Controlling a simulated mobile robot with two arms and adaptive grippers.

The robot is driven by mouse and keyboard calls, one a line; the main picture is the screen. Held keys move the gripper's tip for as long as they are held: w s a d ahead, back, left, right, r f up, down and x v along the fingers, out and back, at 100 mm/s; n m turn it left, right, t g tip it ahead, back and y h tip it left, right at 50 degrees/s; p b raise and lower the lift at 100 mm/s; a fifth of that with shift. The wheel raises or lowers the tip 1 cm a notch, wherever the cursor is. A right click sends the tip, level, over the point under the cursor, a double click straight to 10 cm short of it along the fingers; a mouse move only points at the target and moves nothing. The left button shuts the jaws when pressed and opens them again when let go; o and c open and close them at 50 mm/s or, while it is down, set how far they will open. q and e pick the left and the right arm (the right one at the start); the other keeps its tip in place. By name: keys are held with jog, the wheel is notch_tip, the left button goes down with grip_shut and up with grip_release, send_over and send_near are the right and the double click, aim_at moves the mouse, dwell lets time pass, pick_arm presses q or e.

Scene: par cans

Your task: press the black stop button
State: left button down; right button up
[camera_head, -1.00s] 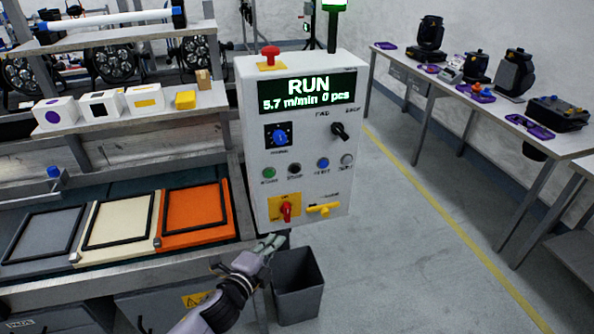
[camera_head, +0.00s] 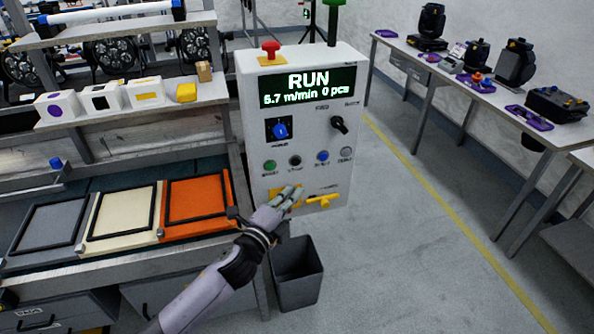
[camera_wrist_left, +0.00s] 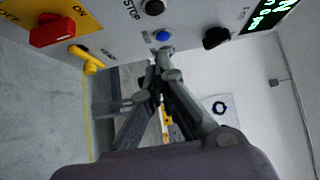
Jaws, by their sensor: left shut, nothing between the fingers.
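The black stop button (camera_head: 295,160) is in the button row on the front of the white control box, between a green and a blue button. In the left wrist view, the stop button (camera_wrist_left: 154,7) is at the top edge beside the word STOP. My left gripper (camera_head: 293,191) is shut and empty, its fingertips just below the button row, over the yellow plate of the red switch. In the left wrist view its fingertips (camera_wrist_left: 162,52) appear near the blue button (camera_wrist_left: 162,36) and apart from the stop button. My right gripper is not in view.
The display (camera_head: 307,86) reads RUN. A red mushroom button (camera_head: 270,47) tops the box. A yellow handle (camera_head: 322,201) and a red switch (camera_wrist_left: 52,30) sit low on the panel. A grey bin (camera_head: 297,275) stands below. Framed panels lie on the left bench.

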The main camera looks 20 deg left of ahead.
aim_at(295, 162)
pick_arm(q)
jog(key=w, duration=0.2)
jog(key=w+a+p, duration=0.1)
jog(key=w, duration=0.5)
jog(key=shift+w+a+p, duration=0.1)
jog(key=shift+a+p, duration=0.05)
jog(key=shift+p, duration=0.25)
